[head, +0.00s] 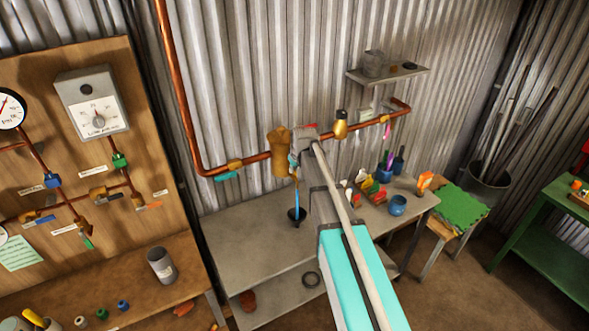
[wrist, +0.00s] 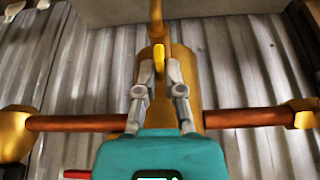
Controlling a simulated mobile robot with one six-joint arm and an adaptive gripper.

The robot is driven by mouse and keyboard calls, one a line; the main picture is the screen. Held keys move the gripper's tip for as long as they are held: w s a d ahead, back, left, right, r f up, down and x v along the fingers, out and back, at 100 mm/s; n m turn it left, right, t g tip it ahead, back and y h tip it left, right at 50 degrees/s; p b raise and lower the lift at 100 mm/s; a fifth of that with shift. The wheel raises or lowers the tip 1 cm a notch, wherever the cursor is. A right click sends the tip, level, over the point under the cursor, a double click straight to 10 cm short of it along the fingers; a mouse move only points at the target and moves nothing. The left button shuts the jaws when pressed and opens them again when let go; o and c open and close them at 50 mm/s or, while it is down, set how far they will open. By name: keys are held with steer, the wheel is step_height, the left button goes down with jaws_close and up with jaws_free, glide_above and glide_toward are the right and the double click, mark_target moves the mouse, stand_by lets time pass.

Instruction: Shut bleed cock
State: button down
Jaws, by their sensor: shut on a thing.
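A brass vessel (head: 281,152) sits in the copper pipe run on the corrugated wall; its body also shows behind my gripper in the wrist view (wrist: 190,75). A small yellow lever (wrist: 159,58), which looks like the bleed cock's handle, stands in front of the vessel near its thin brass spout (wrist: 156,28). My gripper (wrist: 160,66) is shut on this lever, one grey finger on each side. In the head view my arm hides most of the gripper and the lever. The cock's own body is largely hidden.
The copper pipe (head: 248,159) runs across the wall at vessel height, with a brass fitting (head: 340,124) to the right. Cups and small items crowd the bench's right side. A shelf (head: 400,74) hangs above.

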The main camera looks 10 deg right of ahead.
steer(key=m+h, duration=0.1)
steer(key=m, duration=0.3)
steer(key=shift+a+h, duration=0.1)
steer(key=shift+h, duration=0.3)
steer(key=m, duration=0.2)
steer(key=m+h, duration=0.1)
steer(key=m, duration=0.1)
steer(key=shift+g+h, duration=0.3)
steer(key=m+g+h, duration=0.1)
steer(key=m, duration=0.4)
steer(key=shift+w+a, duration=0.1)
steer(key=shift+w, duration=0.05)
steer(key=m+g+h, duration=0.1)
steer(key=m, duration=0.3)
steer(key=shift+g, duration=0.3)
steer(key=c, duration=0.8)
jaws_free()
steer(key=shift+o, duration=0.2)
